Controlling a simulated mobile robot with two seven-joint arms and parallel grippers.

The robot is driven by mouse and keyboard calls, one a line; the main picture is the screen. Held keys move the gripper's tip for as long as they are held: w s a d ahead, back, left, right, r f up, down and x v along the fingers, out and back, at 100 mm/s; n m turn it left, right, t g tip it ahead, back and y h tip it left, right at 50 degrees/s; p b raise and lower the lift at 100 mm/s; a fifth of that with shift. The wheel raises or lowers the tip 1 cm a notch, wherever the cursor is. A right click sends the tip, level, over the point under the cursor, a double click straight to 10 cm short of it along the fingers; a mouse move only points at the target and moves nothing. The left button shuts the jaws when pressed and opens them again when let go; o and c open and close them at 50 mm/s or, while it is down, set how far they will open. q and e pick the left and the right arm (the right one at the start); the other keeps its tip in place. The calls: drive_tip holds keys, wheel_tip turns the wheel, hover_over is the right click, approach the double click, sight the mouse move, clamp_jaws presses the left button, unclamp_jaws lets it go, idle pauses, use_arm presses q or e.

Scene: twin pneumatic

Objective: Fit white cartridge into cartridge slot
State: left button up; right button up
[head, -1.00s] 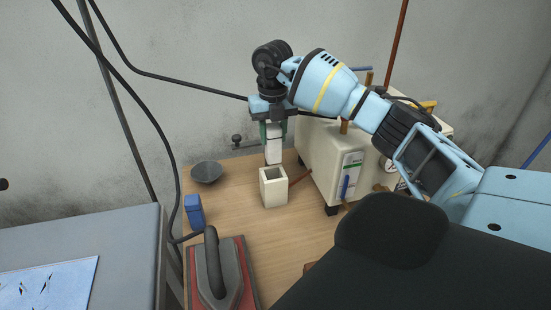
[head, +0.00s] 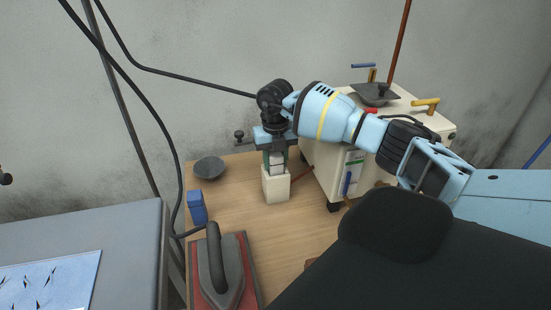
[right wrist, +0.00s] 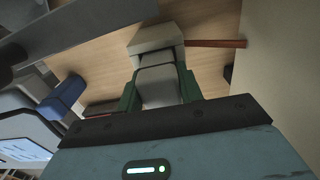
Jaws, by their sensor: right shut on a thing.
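The white cartridge (head: 276,163) is between the green fingers of my right gripper (head: 276,164), which is shut on it. The cartridge is upright, with its lower part down in the opening of the cream cartridge slot block (head: 276,188) on the wooden table. In the right wrist view the cartridge (right wrist: 160,86) lies between the two green fingers (right wrist: 160,92), and the slot block (right wrist: 155,40) shows just beyond it. How deep the cartridge sits is hidden by the fingers and the block's rim. My left gripper is out of view.
A cream machine (head: 325,165) with coloured levers stands close to the right of the slot block, with a red tube (head: 302,173) between them. A grey bowl (head: 209,167), blue block (head: 197,208) and iron (head: 220,265) are to the left and front.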

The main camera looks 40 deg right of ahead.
drive_tip(key=shift+f, duration=0.3)
drive_tip(key=o, duration=1.1)
drive_tip(key=shift+c, duration=0.2)
wheel_tip(320, 180, up, 12)
drive_tip(key=shift+r, duration=0.25)
drive_tip(key=shift+f, duration=0.1)
